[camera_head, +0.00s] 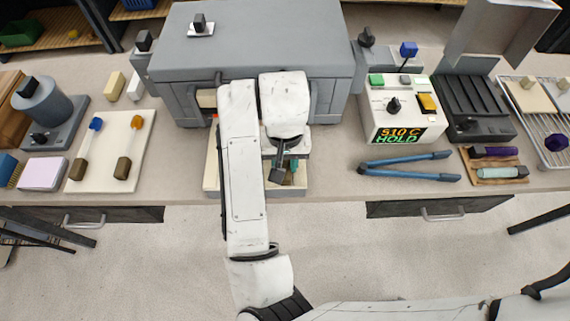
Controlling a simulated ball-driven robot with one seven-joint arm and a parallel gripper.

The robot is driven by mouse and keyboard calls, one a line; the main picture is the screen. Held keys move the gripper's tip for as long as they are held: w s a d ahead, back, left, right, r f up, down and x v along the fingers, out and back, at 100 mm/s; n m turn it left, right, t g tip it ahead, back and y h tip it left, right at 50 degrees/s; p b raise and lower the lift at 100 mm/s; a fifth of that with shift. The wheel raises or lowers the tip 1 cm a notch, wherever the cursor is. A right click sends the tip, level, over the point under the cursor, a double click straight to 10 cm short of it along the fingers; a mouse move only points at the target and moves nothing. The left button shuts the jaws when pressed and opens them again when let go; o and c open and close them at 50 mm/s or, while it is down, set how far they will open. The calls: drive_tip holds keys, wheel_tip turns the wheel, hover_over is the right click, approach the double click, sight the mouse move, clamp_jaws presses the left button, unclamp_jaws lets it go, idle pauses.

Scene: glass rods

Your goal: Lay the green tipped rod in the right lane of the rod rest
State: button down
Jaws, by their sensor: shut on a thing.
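My gripper (279,170) points down over a pale tray (212,184) in front of the grey furnace. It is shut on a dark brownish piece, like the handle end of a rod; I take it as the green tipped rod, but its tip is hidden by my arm. A small teal patch (295,166) shows just right of the fingers; I cannot tell what it belongs to. My arm covers much of this tray, so its lanes do not show. On a cream board (104,165) at left lie a blue tipped rod (95,125) and an orange tipped rod (137,125), both with brown handles.
The grey furnace (255,45) stands behind my gripper. Right of it are a control box (400,110) reading "510 C HOLD", blue tongs (405,162) and a wooden tray (486,180) with purple and pale green pieces. Bare bench lies between the pale tray and the tongs.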

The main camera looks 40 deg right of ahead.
drive_tip(key=shift+d+f, duration=0.1)
drive_tip(key=shift+f, duration=0.2)
idle(0.5)
drive_tip(key=c, duration=0.8)
unclamp_jaws()
drive_tip(key=shift+r, duration=0.15)
wheel_tip(320, 180, up, 10)
drive_tip(key=shift+r+p, duration=0.25)
drive_tip(key=shift+p, duration=0.4)
